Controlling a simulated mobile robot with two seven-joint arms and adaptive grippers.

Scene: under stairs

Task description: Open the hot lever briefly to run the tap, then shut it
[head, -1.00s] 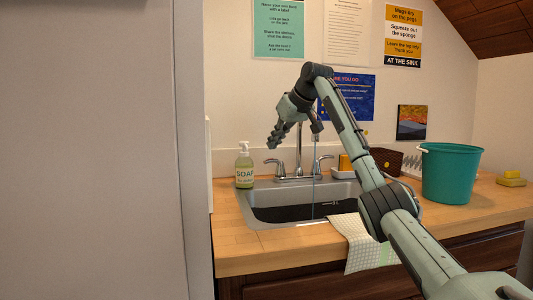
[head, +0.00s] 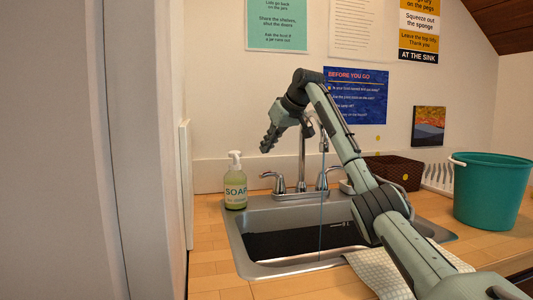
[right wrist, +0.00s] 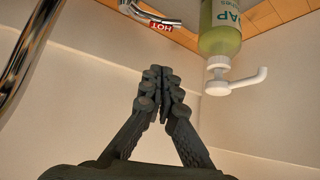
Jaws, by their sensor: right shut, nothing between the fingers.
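The hot lever (head: 272,181) is the left chrome handle beside the tall tap (head: 302,160) at the back of the sink. In the right wrist view, the lever with its red HOT label (right wrist: 160,25) is at the top, beyond the fingers. A thin stream of water (head: 321,195) falls from the spout into the sink (head: 235,245). My right gripper (head: 267,143) is shut and empty, above the hot lever and apart from it. Its closed fingertips show in the right wrist view (right wrist: 160,72). My left gripper is out of view.
A soap bottle (head: 235,185) stands left of the sink. A brown basket (head: 397,172) and a teal bucket (head: 490,195) stand to the right. A cloth (head: 375,270) hangs at the front edge. A pale panel (head: 60,150) blocks the left side.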

